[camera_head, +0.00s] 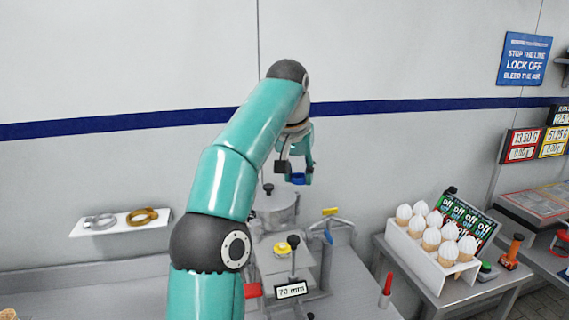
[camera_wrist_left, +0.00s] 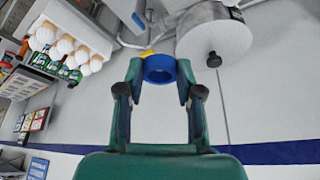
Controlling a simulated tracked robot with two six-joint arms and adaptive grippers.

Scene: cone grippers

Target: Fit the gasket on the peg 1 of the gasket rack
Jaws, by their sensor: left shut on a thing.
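My left gripper (camera_head: 297,174) is shut on a blue ring, the gasket (camera_head: 298,179), held in the air in front of the back wall. A steel cylindrical vessel (camera_head: 274,208) stands below and a little left of the gripper in the head view. I cannot make out the gasket rack or a numbered peg; my left arm covers part of the bench. My right gripper is not in view.
A wall shelf (camera_head: 120,224) at left holds a grey and a bronze ring clamp. On the bench are a yellow knob (camera_head: 281,247), a black-knobbed lever and a "70 mm" sign (camera_head: 291,290). A white cone holder (camera_head: 428,252) stands on the right table.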

